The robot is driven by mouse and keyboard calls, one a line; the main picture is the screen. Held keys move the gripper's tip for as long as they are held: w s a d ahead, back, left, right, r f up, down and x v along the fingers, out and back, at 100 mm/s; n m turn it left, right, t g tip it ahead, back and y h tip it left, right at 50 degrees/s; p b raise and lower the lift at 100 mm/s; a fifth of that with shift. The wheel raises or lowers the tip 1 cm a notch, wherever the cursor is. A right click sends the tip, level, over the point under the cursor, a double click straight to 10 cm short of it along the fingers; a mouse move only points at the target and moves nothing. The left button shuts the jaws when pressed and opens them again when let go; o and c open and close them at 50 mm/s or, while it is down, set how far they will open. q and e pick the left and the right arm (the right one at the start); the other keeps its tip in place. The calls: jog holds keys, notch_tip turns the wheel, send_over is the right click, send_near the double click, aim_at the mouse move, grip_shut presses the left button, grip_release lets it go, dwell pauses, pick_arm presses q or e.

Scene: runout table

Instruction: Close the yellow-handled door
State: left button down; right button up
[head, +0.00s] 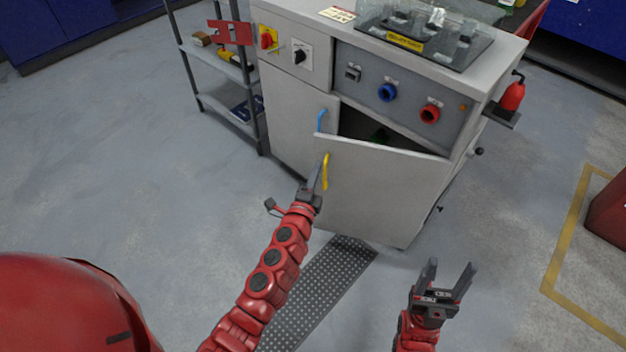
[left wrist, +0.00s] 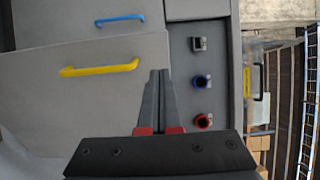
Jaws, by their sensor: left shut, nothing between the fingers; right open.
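The yellow-handled door (head: 376,190) on the front of the grey cabinet stands ajar, with a dark gap along its top. Its yellow handle (head: 325,172) is near the door's left edge; it also shows in the left wrist view (left wrist: 99,68). My left gripper (head: 316,178) is shut and empty, just left of the yellow handle in the head view. In the left wrist view its closed fingers (left wrist: 158,80) are beside the handle's end, apart from it in the picture; contact cannot be told. My right gripper (head: 447,275) is open and empty, low in front of the cabinet.
A second door with a blue handle (head: 321,120) is at left and looks closed. The panel above has a blue socket (head: 387,92) and a red socket (head: 430,113). A metal shelf (head: 225,68) stands left. A perforated floor strip (head: 325,280) lies in front.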

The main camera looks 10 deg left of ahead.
aim_at(326, 143)
pick_arm(q)
jog(key=w, duration=0.3)
jog(key=w+b, duration=0.1)
jog(key=w, duration=0.3)
jog(key=shift+w+d+f, duration=0.1)
jog(key=shift+w+d, duration=0.05)
jog(key=shift+d, duration=0.05)
jog(key=shift+w+d, duration=0.15)
jog(key=shift+w, duration=0.45)
jog(key=shift+w, duration=0.1)
